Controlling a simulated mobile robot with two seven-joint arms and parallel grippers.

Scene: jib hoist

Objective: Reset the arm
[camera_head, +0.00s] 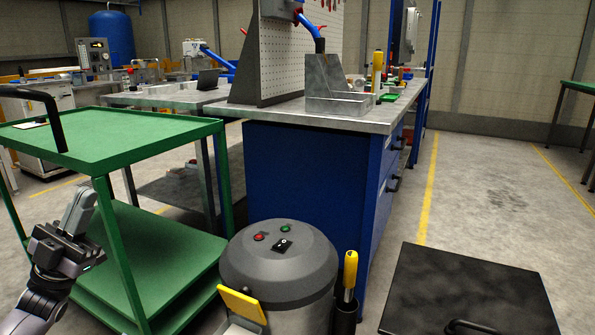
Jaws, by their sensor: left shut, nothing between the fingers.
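My left arm comes in at the lower left. Its grey gripper (80,205) points up, with the fingers together and nothing between them. It is in front of the near left part of the green cart (135,142); I cannot tell whether it touches the cart. My right gripper is not in view. No jib hoist can be made out clearly.
A grey drum-shaped unit (280,262) with red and green buttons stands centre front, beside a yellow-handled tool (350,270). A blue workbench (310,180) is behind it. A black flat-topped object (465,290) is at lower right. Open floor (500,195) lies right of the bench.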

